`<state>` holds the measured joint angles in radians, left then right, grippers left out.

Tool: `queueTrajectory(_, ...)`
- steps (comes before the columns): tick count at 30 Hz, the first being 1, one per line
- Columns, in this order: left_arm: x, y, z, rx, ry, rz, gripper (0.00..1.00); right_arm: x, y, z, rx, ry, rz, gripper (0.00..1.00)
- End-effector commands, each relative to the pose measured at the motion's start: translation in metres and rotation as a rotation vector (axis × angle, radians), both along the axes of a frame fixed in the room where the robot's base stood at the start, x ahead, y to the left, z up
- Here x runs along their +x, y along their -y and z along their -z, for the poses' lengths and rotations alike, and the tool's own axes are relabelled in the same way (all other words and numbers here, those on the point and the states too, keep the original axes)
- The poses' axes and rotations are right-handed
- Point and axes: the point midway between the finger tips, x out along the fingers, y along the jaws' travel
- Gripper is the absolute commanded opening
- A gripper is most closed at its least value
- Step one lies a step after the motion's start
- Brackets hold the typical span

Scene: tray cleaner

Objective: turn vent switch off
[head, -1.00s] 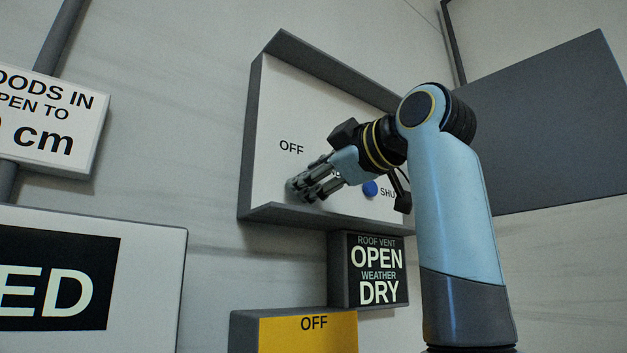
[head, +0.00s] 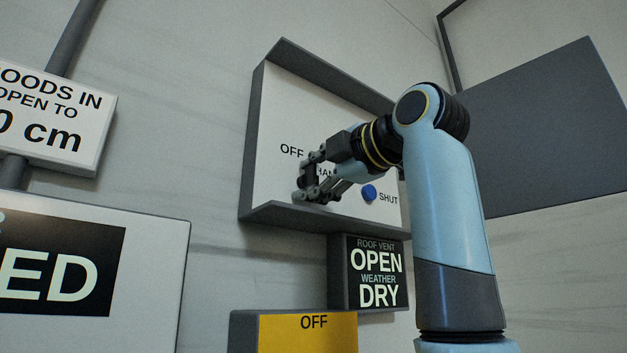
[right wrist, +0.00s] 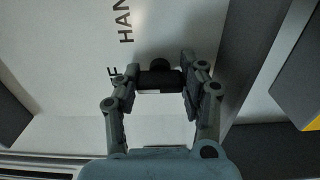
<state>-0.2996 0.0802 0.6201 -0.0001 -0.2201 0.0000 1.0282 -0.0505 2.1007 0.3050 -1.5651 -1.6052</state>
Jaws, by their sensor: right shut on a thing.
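The white panel (head: 275,110) with a dark frame hangs on the wall. It carries the word OFF at left, part of a word starting HAN, and a blue button (head: 369,193) beside SHUT. My right gripper (head: 310,180) is at the panel, just below and right of OFF. In the right wrist view my right gripper (right wrist: 160,80) has its fingers on both sides of a dark, short bar-like switch handle (right wrist: 159,78) and is shut on it. A round dark part shows behind the handle. My left gripper is not in view.
A sign (head: 376,272) below the panel reads ROOF VENT OPEN, WEATHER DRY. A yellow-fronted box (head: 308,338) marked OFF is under it. White signs (head: 50,125) stand at left. The panel's dark frame juts out around my gripper.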

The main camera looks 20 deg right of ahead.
Motion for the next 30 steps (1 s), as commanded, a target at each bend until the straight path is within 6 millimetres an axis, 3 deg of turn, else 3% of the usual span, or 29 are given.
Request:
queueTrajectory(13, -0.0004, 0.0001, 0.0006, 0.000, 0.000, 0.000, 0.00, 0.0004, -0.0001, 0.0015, -0.012, -0.001, -0.001, 0.09)
queueTrajectory(14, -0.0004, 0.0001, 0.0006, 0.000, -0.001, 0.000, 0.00, 0.0004, -0.0001, 0.0016, -0.012, -0.001, -0.001, 0.44)
queueTrajectory(19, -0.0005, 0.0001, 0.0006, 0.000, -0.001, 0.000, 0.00, 0.0003, -0.0001, 0.0012, -0.011, 0.000, -0.001, 0.65)
queueTrajectory(30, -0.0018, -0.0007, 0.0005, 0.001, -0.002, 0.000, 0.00, -0.0069, 0.0033, 0.0001, -0.010, 0.002, 0.002, 0.65)
